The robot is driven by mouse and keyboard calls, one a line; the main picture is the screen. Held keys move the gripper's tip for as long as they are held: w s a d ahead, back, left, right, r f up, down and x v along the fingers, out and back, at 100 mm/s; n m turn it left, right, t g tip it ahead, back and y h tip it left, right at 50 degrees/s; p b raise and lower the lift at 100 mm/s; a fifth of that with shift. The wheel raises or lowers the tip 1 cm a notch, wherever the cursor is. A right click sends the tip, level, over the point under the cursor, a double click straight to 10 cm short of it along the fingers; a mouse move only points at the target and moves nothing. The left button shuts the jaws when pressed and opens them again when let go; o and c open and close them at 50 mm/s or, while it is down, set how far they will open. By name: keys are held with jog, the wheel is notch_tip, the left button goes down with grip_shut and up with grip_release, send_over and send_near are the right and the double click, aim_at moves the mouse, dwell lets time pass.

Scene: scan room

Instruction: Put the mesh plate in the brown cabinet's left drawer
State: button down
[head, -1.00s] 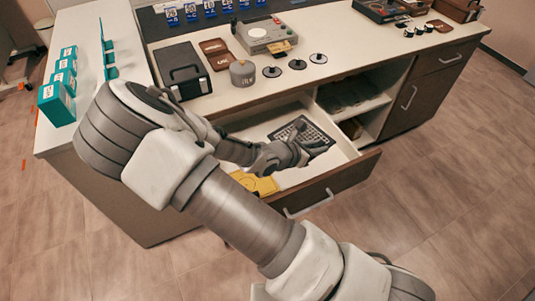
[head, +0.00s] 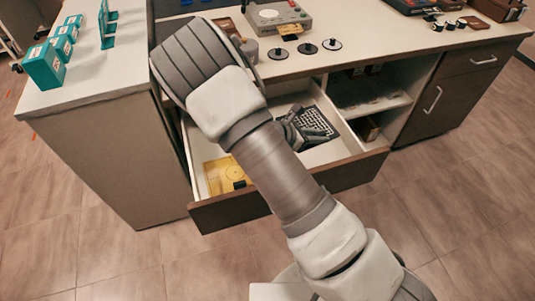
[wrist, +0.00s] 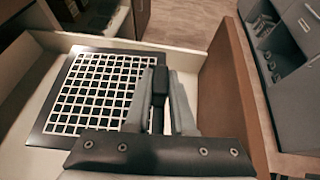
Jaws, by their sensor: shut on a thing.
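The mesh plate (head: 316,122), a dark frame with a light grid, is inside the open left drawer (head: 318,158) of the brown cabinet, over its right part. In the wrist view the mesh plate (wrist: 100,88) shows close up, with the drawer's front panel (wrist: 232,85) to its right. My gripper (head: 290,130) is down in the drawer at the plate's left side. In the wrist view my gripper (wrist: 160,100) is shut on the plate's edge. I cannot tell whether the plate touches the drawer floor. My arm hides part of the drawer.
A yellow item (head: 225,175) lies in the drawer's left part. An open shelf (head: 370,100) is right of the drawer. The worktop above holds a grey device (head: 277,17) and several dark discs. Teal boxes (head: 45,68) stand on the left counter.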

jog(key=f, duration=0.1)
jog(key=g+b, duration=0.1)
jog(key=f+m+b, duration=0.1)
jog(key=shift+w+d+f, duration=0.25)
jog(key=shift+d+f, duration=0.05)
jog(key=shift+d, duration=0.05)
notch_tip(320, 180, down, 10)
jog(key=b, duration=0.2)
jog(key=shift+r+b, duration=0.15)
jog(key=shift+b, duration=0.2)
jog(key=c, duration=0.8)
grip_release()
jog(key=shift+f, duration=0.2)
jog(key=shift+o, duration=0.2)
